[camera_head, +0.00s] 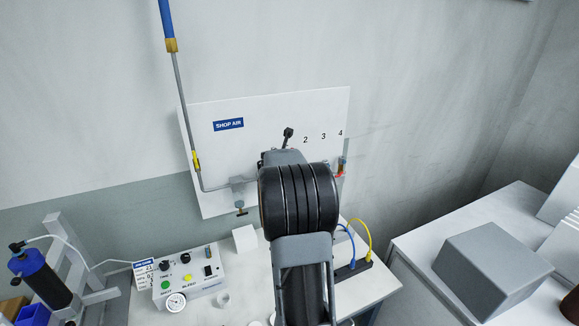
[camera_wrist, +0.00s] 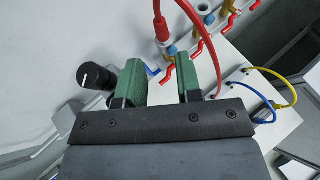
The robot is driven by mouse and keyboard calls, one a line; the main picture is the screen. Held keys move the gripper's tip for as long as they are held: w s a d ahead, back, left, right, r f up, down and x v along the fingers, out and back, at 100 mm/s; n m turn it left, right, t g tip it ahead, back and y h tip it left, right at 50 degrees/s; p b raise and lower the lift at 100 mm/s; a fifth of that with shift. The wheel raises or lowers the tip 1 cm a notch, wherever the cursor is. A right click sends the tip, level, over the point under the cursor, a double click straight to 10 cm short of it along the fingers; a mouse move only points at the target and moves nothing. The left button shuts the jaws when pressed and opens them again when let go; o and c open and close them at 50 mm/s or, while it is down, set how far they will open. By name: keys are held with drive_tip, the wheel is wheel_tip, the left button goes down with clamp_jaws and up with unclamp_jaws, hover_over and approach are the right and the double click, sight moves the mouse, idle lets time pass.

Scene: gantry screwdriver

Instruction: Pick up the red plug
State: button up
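The red plug (camera_wrist: 161,31) shows in the wrist view, just beyond my fingertips and roughly in line with the gap between them. A red cable rises from its top, and its lower end meets a blue-and-metal fitting. My gripper (camera_wrist: 161,62) has two green fingers, spread apart with nothing held between them. In the head view my arm hides the gripper and the red plug; only a small red piece (camera_head: 340,176) shows at the right edge of the panel, and I cannot tell if it belongs to the plug.
A white panel (camera_head: 230,155) marked SHOP AIR stands at the back. A black knob (camera_wrist: 95,77) lies left of my fingers. Blue and yellow cables (camera_wrist: 285,90) and a red cable loop curve on the right. A control box (camera_head: 190,278) sits on the bench.

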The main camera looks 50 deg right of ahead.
drive_tip(key=shift+p+x, duration=0.55)
drive_tip(key=shift+x, duration=3.55)
drive_tip(key=shift+s+f, duration=0.1)
drive_tip(key=shift+f, duration=0.05)
drive_tip(key=shift+a, duration=0.1)
clamp_jaws()
